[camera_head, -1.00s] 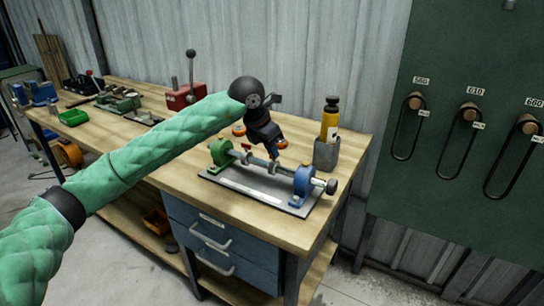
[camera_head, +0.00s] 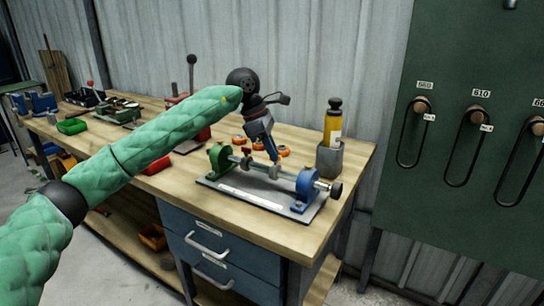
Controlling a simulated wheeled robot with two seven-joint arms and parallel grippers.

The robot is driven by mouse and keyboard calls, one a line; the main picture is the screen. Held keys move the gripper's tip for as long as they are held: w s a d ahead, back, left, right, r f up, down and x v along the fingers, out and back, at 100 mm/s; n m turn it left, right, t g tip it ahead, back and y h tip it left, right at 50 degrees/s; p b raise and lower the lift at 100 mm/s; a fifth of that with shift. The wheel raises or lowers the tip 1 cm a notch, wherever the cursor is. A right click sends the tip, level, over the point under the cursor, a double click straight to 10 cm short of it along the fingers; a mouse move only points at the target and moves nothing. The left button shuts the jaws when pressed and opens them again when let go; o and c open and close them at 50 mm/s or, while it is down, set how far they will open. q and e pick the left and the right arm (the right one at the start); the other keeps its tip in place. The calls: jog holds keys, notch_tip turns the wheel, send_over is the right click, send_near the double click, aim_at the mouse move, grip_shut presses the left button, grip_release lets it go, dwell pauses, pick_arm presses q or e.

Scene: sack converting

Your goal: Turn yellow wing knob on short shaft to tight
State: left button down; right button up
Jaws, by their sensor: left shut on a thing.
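The short shaft (camera_head: 260,167) lies across a grey base plate, carried by a green stand (camera_head: 219,157) at its left end and a blue stand (camera_head: 307,189) at its right end. Two grey collars sit on it, a left collar (camera_head: 247,166) and a right collar (camera_head: 274,171). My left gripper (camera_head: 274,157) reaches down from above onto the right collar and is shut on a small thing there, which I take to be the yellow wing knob. The knob is hidden by the fingers, so its angle cannot be seen. My right gripper is not in view.
Orange round parts (camera_head: 284,151) lie on the bench behind the shaft. A red lever press (camera_head: 186,107) and a green bin (camera_head: 71,126) are to the left. The bench front is clear.

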pick_arm(q)
jog(key=shift+w+m+g+y+b, duration=0.15)
jog(key=shift+m+g+b, duration=0.25)
jog(key=shift+m, duration=0.7)
jog(key=shift+w+m+g+y+b, duration=0.15)
jog(key=shift+m+g+b, duration=0.25)
jog(key=shift+m, duration=0.7)
jog(key=shift+s, duration=0.1)
jog(key=c, duration=1.5)
grip_release()
jog(key=shift+c, duration=0.2)
jog(key=shift+r, duration=0.1)
jog(key=v, duration=0.7)
jog(key=shift+r, duration=0.3)
